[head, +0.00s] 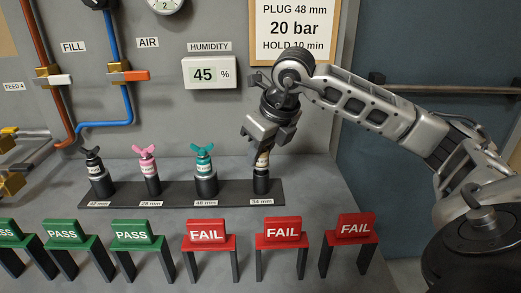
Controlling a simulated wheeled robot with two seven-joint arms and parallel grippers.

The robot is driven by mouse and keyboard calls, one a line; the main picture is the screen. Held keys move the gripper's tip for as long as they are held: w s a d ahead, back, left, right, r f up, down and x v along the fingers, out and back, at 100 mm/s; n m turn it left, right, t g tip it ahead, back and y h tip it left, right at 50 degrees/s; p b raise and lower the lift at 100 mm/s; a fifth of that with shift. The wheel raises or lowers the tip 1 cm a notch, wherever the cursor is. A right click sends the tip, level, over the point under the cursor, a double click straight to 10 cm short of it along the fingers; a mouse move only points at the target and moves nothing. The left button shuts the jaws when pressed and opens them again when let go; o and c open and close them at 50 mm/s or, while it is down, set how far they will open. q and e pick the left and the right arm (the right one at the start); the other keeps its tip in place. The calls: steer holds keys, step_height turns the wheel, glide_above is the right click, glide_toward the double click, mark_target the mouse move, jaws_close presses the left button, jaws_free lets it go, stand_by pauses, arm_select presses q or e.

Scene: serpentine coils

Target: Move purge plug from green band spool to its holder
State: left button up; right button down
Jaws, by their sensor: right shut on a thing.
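My right gripper (265,142) points down at the right end of the dark holder rack (225,196). It is shut on a purge plug (262,160) with a tan band, at the black holder (261,183) labelled 34 mm. The plug is upright, and its top is hidden by the fingers. I cannot tell how deep it sits. To the left in the rack stand a teal plug (204,162) at the 48 mm label, a pink plug (148,165) at 28 mm, and a black plug (95,170). No green band spool shows. My left gripper is not in view.
Green PASS stands (136,237) and red FAIL stands (281,233) line the front of the grey bench. Behind are a humidity display (209,73), a poster (294,27), and copper and blue pipes (128,98) with valves. Bench right of the rack is clear.

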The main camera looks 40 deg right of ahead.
steer(key=shift+f, duration=0.1)
steer(key=shift+f+b, duration=0.55)
steer(key=shift+b, duration=0.1)
steer(key=c, duration=1)
jaws_free()
steer(key=shift+c, duration=0.2)
